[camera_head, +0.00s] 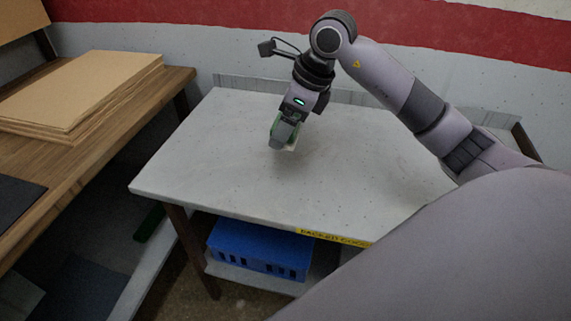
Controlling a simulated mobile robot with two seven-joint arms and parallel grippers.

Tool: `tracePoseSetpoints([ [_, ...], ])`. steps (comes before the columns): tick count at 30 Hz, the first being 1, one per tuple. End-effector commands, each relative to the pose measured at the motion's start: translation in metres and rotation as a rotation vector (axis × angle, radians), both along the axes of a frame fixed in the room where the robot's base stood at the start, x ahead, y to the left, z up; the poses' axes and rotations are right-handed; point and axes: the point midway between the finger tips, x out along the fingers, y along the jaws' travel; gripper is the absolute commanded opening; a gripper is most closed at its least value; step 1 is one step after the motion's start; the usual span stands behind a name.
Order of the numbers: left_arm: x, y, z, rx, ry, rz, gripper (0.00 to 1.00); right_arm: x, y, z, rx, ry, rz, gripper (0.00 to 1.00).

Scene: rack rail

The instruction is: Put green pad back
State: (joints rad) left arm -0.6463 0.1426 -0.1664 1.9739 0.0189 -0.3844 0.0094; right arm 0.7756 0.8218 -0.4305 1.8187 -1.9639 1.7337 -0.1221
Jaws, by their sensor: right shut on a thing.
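My right gripper (283,140) points down over the white table (210,150), a little left of the table's middle. It is shut on the green pad (276,127), a small green piece with a pale lower edge. The gripper fingers hide much of the pad. I cannot tell whether the pad touches the table top or is held just above it. My left gripper is not in view.
A blue crate (258,248) sits on the shelf under the table. A yellow label (333,237) runs along the front edge. A wooden bench (110,112) with stacked brown boards (85,88) stands at the left. The table top around the gripper is clear.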

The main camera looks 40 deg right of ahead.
Motion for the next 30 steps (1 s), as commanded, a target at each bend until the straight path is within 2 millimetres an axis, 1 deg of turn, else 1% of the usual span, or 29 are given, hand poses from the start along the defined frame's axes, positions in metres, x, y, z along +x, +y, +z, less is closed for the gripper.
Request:
tracePoseSetpoints([
  [1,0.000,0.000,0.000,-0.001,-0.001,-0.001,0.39,-0.001,0.000,-0.016,0.001,0.005,0.001,0.51],
  [3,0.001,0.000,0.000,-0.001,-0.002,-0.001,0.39,-0.001,0.001,-0.032,0.003,0.005,0.000,0.51],
  [6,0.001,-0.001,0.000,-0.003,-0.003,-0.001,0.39,-0.001,0.001,-0.049,0.002,0.002,0.001,0.51],
  [9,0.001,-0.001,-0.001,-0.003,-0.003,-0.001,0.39,0.000,0.001,-0.058,0.003,0.000,0.001,0.51],
  [14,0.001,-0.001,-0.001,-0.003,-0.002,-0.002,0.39,0.000,0.000,-0.068,0.001,0.001,0.002,0.51],
  [21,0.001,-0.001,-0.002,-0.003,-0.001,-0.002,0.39,0.000,0.001,-0.102,0.003,0.002,0.002,0.51],
  [23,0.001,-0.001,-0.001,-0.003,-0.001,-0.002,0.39,0.000,0.000,-0.105,0.000,0.000,0.001,0.51],
  [30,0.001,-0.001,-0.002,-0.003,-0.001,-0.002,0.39,0.000,0.000,-0.105,0.000,-0.001,0.002,0.51],
])
